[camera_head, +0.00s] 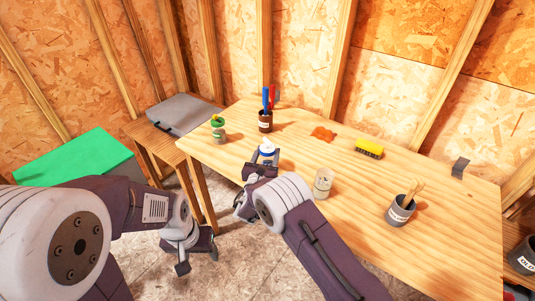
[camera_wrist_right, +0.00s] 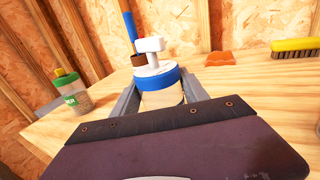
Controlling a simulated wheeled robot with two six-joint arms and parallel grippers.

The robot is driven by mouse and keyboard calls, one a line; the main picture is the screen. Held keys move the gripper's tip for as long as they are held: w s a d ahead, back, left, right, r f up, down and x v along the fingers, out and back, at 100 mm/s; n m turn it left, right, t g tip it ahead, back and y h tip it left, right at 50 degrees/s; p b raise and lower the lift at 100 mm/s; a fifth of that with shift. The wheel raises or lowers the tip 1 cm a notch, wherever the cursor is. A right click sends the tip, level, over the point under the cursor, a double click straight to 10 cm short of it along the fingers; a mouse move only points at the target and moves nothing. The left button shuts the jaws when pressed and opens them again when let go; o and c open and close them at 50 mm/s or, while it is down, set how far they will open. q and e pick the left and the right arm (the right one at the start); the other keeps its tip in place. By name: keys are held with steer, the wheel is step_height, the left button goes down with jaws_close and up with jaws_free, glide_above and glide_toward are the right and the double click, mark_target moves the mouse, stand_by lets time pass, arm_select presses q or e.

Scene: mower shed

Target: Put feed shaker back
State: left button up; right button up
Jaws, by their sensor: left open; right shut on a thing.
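My right gripper (camera_head: 262,166) is shut on a pale container with a blue band and a white T-shaped top (camera_head: 267,149), over the left part of the workbench (camera_head: 285,140). In the right wrist view this container (camera_wrist_right: 160,83) stands upright between the two fingers (camera_wrist_right: 160,98). I see no label on it, so I cannot confirm that it is the feed shaker. I cannot tell whether its base touches the bench. My left gripper (camera_head: 197,256) is open and empty, low over the floor, left of the bench.
A green-capped bottle (camera_head: 218,131), a dark cup with blue and red tools (camera_head: 265,122), an orange cloth (camera_head: 323,133), a yellow brush (camera_head: 369,148), a clear jar (camera_head: 322,184) and a grey cup (camera_head: 400,210) stand on the bench.

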steer(key=shift+f, duration=0.2)
steer(key=o, duration=1.5)
steer(key=shift+r, duration=0.15)
steer(key=shift+s+r, duration=0.1)
steer(key=shift+r, duration=0.05)
steer(key=v, duration=1.1)
steer(key=shift+s+a, duration=0.2)
steer(key=shift+s, duration=0.2)
